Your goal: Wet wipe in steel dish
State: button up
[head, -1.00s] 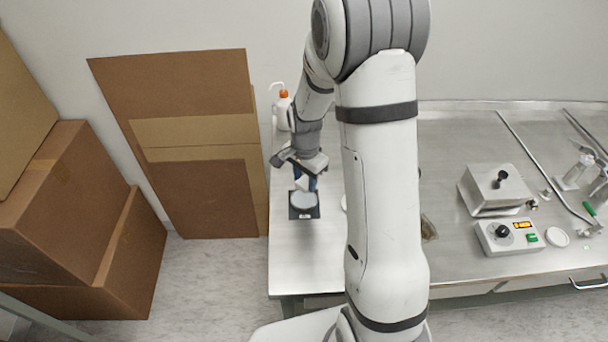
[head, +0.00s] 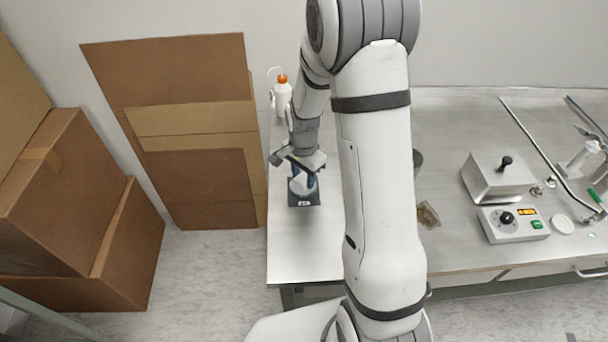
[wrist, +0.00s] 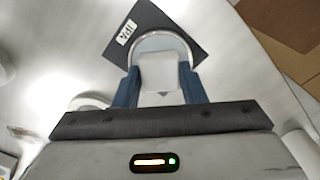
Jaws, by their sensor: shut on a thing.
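A white folded wipe (wrist: 160,70) is between the two blue fingers of my gripper (wrist: 161,88) in the wrist view. My gripper is shut on it. The round steel dish (wrist: 162,42) is just beyond and under the wipe, on a dark square mat (wrist: 185,20) with a white "IPA" label (wrist: 126,32). In the head view my gripper (head: 304,174) is low over the dish, and the mat (head: 305,201) shows below it. The wipe and fingers cover part of the dish. I cannot tell whether the wipe touches it.
A white bottle with an orange cap (head: 282,95) stands behind my gripper. A steel box (head: 497,177), a control unit with a knob (head: 514,224) and rods are on the right of the steel bench (head: 300,258). Cardboard boxes (head: 60,200) stand on the left.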

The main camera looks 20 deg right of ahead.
aim_at(303, 179)
jog(key=shift+f+b, duration=0.6)
jog(key=shift+f, duration=0.05)
dwell(1.8)
jog(key=shift+r+p, duration=2.2)
jog(key=shift+r, duration=1.45)
jog(key=shift+f, duration=0.15)
